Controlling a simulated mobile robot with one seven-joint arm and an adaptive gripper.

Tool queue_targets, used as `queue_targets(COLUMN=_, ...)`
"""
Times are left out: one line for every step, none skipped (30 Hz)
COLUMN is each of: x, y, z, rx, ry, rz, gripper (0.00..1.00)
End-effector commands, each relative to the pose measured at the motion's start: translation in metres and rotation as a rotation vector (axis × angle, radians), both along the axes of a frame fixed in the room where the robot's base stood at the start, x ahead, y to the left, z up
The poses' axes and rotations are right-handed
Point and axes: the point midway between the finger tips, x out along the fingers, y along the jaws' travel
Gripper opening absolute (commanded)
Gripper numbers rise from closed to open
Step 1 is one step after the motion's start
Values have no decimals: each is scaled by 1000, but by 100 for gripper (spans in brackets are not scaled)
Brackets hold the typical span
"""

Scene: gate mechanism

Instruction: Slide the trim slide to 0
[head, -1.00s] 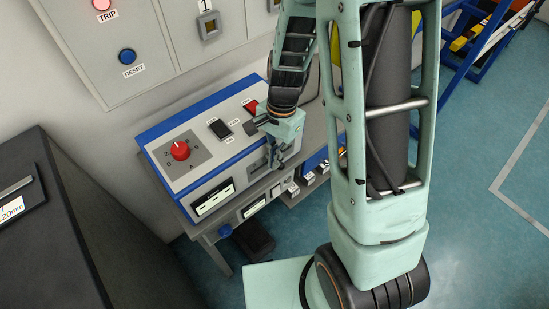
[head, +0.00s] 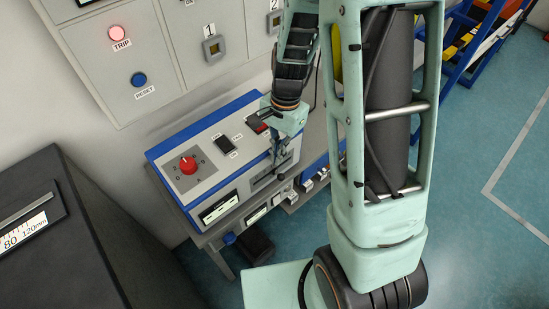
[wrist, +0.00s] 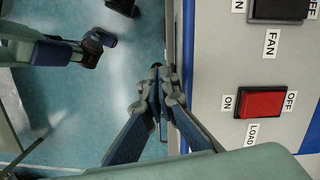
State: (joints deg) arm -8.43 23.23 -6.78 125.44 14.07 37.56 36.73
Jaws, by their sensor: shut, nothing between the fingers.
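My gripper (head: 275,156) is shut and empty, pointing down at the front of the blue-and-grey console (head: 205,143). In the wrist view its closed fingertips (wrist: 157,72) are beside the console's front edge, over the floor side; I cannot tell whether they touch anything.
The console top carries a red rotary knob (head: 187,165), a black fan switch (head: 224,144) and a red load switch (wrist: 266,103). A dark cabinet (head: 75,240) with a millimetre scale (head: 24,229) stands at left. Wall panels with a reset button (head: 139,79) are behind.

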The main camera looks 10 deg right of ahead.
Motion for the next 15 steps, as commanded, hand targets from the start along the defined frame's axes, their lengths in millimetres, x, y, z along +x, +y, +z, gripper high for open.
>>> queue_targets(x=2, y=-2, z=13, rx=0, ry=-1, rz=-1, gripper=0)
queue_targets(x=2, y=-3, z=17, rx=1, ry=-1, rz=-1, gripper=0)
queue_targets(x=3, y=-4, z=21, rx=1, ry=-1, rz=0, gripper=0)
queue_targets(x=4, y=-4, z=23, rx=1, ry=-1, rz=0, gripper=0)
queue_targets(x=4, y=-5, z=25, rx=1, ry=-1, rz=0, gripper=0)
queue_targets(x=5, y=-6, z=26, rx=1, ry=0, rz=-2, gripper=0)
queue_targets(x=5, y=-7, z=26, rx=2, ry=2, rz=-6, gripper=0)
queue_targets(x=6, y=-9, z=25, rx=4, ry=4, rz=-13, gripper=0)
queue_targets(x=7, y=-12, z=23, rx=10, ry=12, rz=-29, gripper=0)
queue_targets(x=8, y=-15, z=20, rx=16, ry=18, rz=-45, gripper=0)
queue_targets(x=9, y=-19, z=17, rx=25, ry=28, rz=-66, gripper=0)
queue_targets(x=10, y=-25, z=13, rx=40, ry=42, rz=-101, gripper=0)
queue_targets(x=12, y=-31, z=11, rx=53, ry=54, rz=-129, gripper=0)
queue_targets(x=13, y=-36, z=8, rx=69, ry=68, rz=-161, gripper=0)
queue_targets(x=15, y=-44, z=6, rx=94, ry=87, rz=-205, gripper=0)
